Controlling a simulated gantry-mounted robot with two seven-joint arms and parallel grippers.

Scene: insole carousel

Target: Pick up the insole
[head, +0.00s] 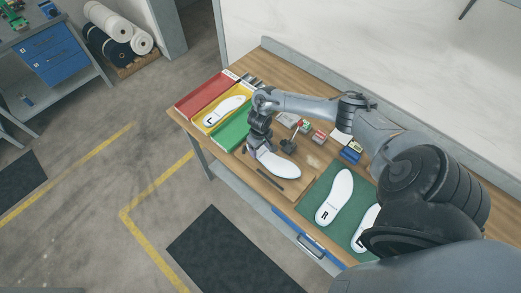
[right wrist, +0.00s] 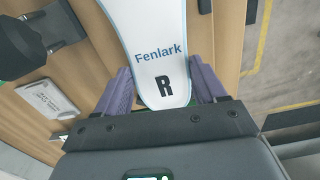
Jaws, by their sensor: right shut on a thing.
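A white insole (head: 275,164) with a pale blue edge is at my right gripper (head: 252,146), over the wooden bench in the head view. In the right wrist view, purple fingers of the right gripper (right wrist: 164,92) are shut on both sides of the heel of this insole (right wrist: 152,35), which reads "Fenlark" and "R". I cannot tell whether it touches the bench. A white insole marked R (head: 334,197) and a second, partly hidden insole (head: 366,227) lie on the green mat (head: 312,190). My left gripper is not in view.
Red (head: 203,93), yellow (head: 242,94) and green (head: 232,131) trays stand at the bench's left end; the yellow one holds an insole marked L (head: 222,112). Small boxes (head: 318,137) and a blue box (head: 350,153) stand near the back. A dark bar (head: 270,184) lies at the front.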

